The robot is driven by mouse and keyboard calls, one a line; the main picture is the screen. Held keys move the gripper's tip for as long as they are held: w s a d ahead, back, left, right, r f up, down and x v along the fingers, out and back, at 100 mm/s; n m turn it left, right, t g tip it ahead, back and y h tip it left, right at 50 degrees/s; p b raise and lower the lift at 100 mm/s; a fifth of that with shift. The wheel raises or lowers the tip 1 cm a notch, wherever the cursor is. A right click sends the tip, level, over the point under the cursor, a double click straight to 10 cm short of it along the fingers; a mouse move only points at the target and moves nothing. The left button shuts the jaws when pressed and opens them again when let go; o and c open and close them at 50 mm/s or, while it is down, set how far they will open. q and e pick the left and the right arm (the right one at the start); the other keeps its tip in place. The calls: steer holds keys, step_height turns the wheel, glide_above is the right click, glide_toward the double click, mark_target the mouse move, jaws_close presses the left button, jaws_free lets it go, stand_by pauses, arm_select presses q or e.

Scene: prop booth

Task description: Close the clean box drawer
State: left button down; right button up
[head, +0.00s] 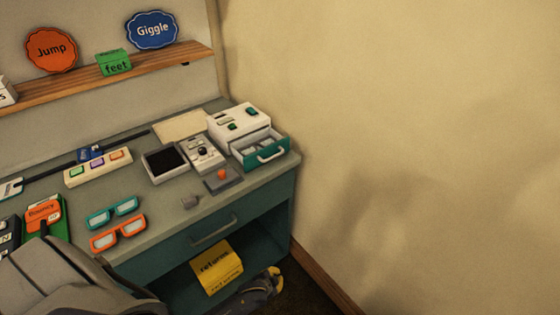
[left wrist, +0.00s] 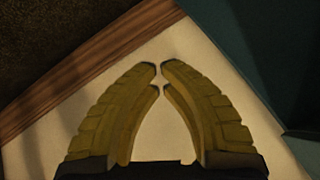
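A white box (head: 238,121) with green buttons stands at the right back of the desk. Its teal drawer (head: 268,152) is pulled out toward the front right, with a light handle and pale contents inside. My left gripper (head: 274,278) is low beside the desk's open lower shelf, well below the drawer and apart from it. In the left wrist view its yellow fingers (left wrist: 159,70) curve together with their tips almost meeting and nothing between them. My right gripper is not in view.
The desk (head: 165,218) carries a dark-screened device (head: 166,163), a grey switch box (head: 203,153), an orange-knobbed block (head: 222,179) and two pairs of glasses (head: 113,212). A yellow returns box (head: 217,267) sits below. The wall (head: 420,130) is close on the right.

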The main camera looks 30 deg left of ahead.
mark_target(282, 153)
arm_select(q)
steer(key=w+d+r+m+t, duration=0.15)
steer(key=w+r, duration=0.25)
steer(key=r, duration=0.5)
steer(key=w+d+r+m+t, duration=0.15)
steer(key=w+r, duration=0.25)
steer(key=r, duration=0.6)
steer(key=w+d+r+m+t, duration=0.15)
steer(key=w+r, duration=0.25)
steer(key=r, duration=0.5)
steer(key=s+a+r+t+y, duration=0.1)
steer(key=s+r+t+y, duration=0.1)
steer(key=r, duration=0.8)
steer(key=s+a+r+t+y, duration=0.1)
steer(key=s+a+r+y, duration=0.1)
steer(key=r, duration=0.8)
steer(key=shift+n+g+y, duration=0.25)
steer(key=shift+n+y, duration=0.1)
steer(key=shift+y, duration=0.55)
steer(key=shift+w+a+f, duration=0.3)
steer(key=shift+w+a, duration=1.1)
steer(key=shift+w, duration=0.35)
steer(key=shift+w+a+f, duration=0.35)
steer(key=shift+w+a, duration=1.1)
steer(key=shift+w, duration=0.25)
steer(key=shift+w+a+f, duration=0.3)
steer(key=shift+w+a, duration=1.1)
steer(key=shift+w, duration=0.35)
steer(key=shift+a, duration=0.1)
